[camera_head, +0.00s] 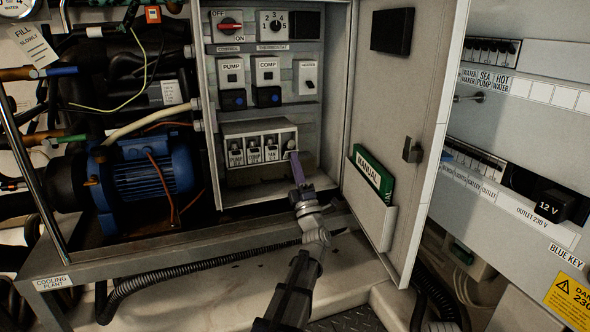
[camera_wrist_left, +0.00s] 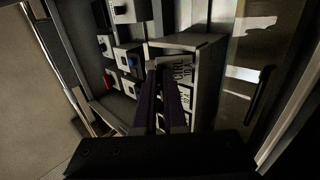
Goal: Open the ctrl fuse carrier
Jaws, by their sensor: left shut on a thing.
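A row of white fuse carriers (camera_head: 254,151) sits in a grey fuse block (camera_head: 240,129) low in the open cabinet. Their small labels are hard to read. My left gripper (camera_head: 294,156) reaches up from below to the right end of the row. Its purple fingers are shut on the carrier there, taken as the ctrl fuse carrier, which they mostly hide. In the left wrist view the fingers (camera_wrist_left: 160,72) meet the front of the fuse block (camera_wrist_left: 205,85), beside the labelled carriers. How far the held carrier is tilted cannot be told. My right gripper is not in view.
The cabinet door (camera_head: 399,90) stands open on the right, with a green manual (camera_head: 373,173) in its pocket. Pump and comp switches (camera_head: 233,98) sit above the fuse block. A blue motor (camera_head: 155,175) is on the left. The space in front of the block is free.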

